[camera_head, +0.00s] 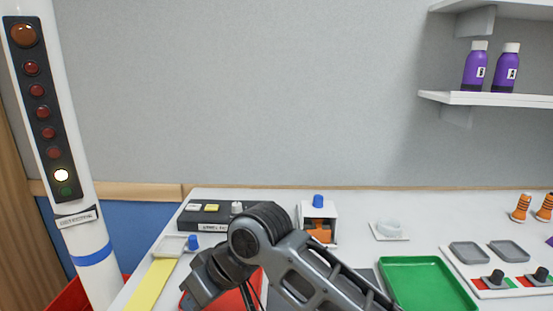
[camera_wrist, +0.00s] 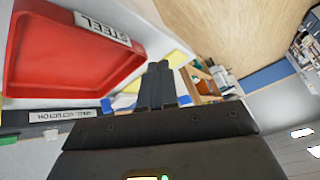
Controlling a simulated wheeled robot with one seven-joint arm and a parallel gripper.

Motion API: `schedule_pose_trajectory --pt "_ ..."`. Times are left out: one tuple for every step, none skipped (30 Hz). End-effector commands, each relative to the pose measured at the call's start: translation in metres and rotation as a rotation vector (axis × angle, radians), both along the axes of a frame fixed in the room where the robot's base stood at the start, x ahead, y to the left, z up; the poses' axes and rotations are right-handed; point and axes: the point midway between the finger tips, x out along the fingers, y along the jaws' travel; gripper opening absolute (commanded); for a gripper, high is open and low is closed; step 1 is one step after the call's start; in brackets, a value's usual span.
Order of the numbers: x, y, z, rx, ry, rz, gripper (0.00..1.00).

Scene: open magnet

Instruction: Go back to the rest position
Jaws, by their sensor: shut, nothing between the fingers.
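My arm crosses the lower middle of the head view, bent over the white table (camera_head: 215,198). My gripper (camera_wrist: 157,72) shows in the wrist view with its two dark fingers together and nothing between them. In the head view the fingers cannot be made out clearly. A red tray (camera_wrist: 70,55) with a label reading STEEL lies beyond the fingers on the left of the wrist view. In the head view this red tray (camera_head: 250,298) is partly hidden behind my arm.
A black box with buttons (camera_head: 215,214) and a white box with a blue knob (camera_head: 318,215) stand behind my arm. A green tray (camera_head: 428,285) lies to the right. A white post with lamps (camera_head: 88,240) stands at left. Purple bottles (camera_head: 475,68) stand on a shelf.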

Motion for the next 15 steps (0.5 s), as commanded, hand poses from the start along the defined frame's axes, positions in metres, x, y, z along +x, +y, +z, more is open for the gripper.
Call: schedule_pose_trajectory --pt "-0.012 0.01 -0.007 0.066 0.008 -0.018 0.0" --pt "-0.017 0.015 -0.008 0.103 0.007 -0.032 0.0" --pt "-0.023 0.02 -0.011 0.152 0.005 -0.053 0.0" --pt "-0.027 0.023 -0.012 0.189 0.004 -0.07 0.0" --pt "-0.031 0.026 -0.013 0.223 0.002 -0.089 0.0" --pt "-0.036 0.029 -0.015 0.267 -0.001 -0.116 0.0" --pt "-0.039 0.03 -0.016 0.299 -0.004 -0.137 0.0" --pt "-0.043 0.031 -0.017 0.331 -0.006 -0.159 0.0" --pt "-0.047 0.031 -0.019 0.371 -0.009 -0.19 0.0" --pt "-0.051 0.031 -0.021 0.399 -0.013 -0.213 0.0" --pt "-0.054 0.03 -0.022 0.427 -0.015 -0.238 0.0" --pt "-0.059 0.028 -0.024 0.461 -0.02 -0.273 0.0" --pt "-0.062 0.025 -0.026 0.485 -0.025 -0.3 0.0" --pt "-0.065 0.022 -0.028 0.509 -0.029 -0.328 0.0" --pt "-0.069 0.018 -0.031 0.536 -0.036 -0.365 0.0"
